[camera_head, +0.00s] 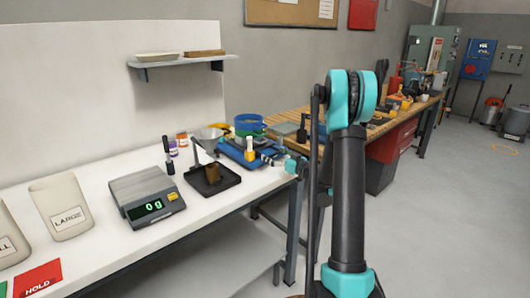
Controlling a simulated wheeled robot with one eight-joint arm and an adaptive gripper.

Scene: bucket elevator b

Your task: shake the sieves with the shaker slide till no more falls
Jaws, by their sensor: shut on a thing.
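My gripper (284,161) reaches in from the right at the slide's right end, low by the bench edge. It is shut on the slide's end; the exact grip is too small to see. What lies inside the sieves is hidden.
A scale (142,196) reading 0 g stands left of a black tray (212,182) with a brown cup. A beige LARGE bin (62,207) and red HOLD card (38,278) are at left. A wooden workbench (290,120) stands behind.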

